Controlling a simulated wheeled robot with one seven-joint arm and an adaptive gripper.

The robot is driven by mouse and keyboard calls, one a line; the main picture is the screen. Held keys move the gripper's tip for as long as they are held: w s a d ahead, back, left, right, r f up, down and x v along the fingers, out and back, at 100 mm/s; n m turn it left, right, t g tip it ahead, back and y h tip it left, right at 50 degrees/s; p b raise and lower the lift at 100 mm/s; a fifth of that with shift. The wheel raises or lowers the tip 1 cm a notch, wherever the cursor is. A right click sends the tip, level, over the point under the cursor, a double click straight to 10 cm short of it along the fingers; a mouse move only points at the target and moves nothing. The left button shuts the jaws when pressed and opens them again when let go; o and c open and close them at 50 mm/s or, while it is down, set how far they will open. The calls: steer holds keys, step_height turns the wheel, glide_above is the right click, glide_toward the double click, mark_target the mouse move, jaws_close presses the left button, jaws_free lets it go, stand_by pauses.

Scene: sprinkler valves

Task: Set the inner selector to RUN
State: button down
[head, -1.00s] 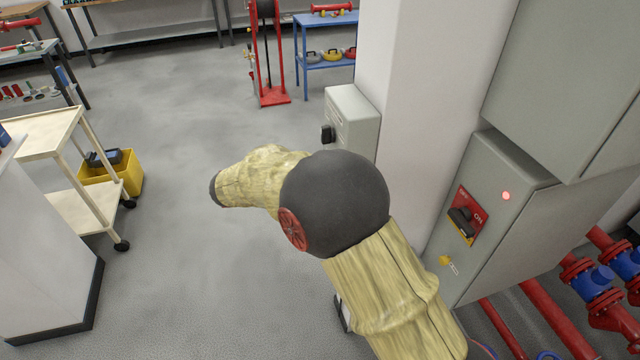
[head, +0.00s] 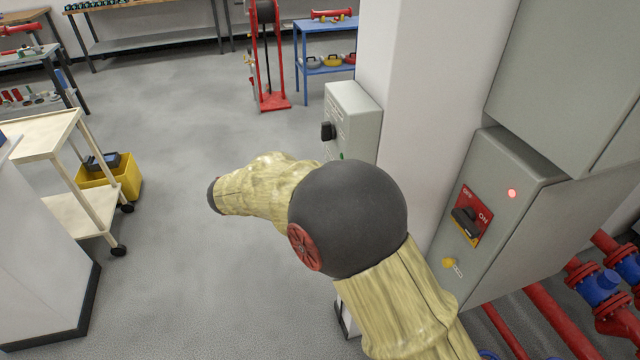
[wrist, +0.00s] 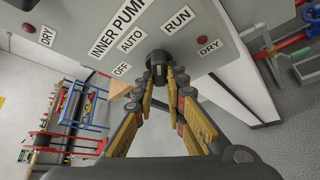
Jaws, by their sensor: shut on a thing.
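In the wrist view a grey panel carries a label (wrist: 117,28) reading INNER PUMP. Below it sits a black selector knob (wrist: 157,60) with the words OFF (wrist: 121,69), AUTO (wrist: 131,40) and RUN (wrist: 178,19) around it. My gripper (wrist: 160,80) is at this knob, its two yellow-sided fingers closed in on it from both sides. The fingertips hide part of the knob, and I cannot tell which word it points to. In the head view my arm crosses the middle and my gripper is hidden.
The wrist view shows a DRY label (wrist: 209,47) right of the knob. In the head view a grey box with a black knob (head: 328,131) hangs on the white column. A red ON/OFF switch (head: 468,215) is on the right cabinet. A cream trolley (head: 75,180) stands left; middle floor is clear.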

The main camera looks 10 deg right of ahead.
steer(key=shift+m+t+b, duration=0.5)
steer(key=shift+t+b, duration=0.1)
steer(key=shift+b, duration=1.15)
steer(key=shift+r+m+t, duration=0.1)
steer(key=shift+m+t, duration=0.5)
steer(key=shift+m, duration=0.2)
steer(key=c, duration=1.8)
jaws_free()
steer(key=shift+o, duration=0.3)
steer(key=p+v, duration=0.1)
steer(key=v, duration=0.5)
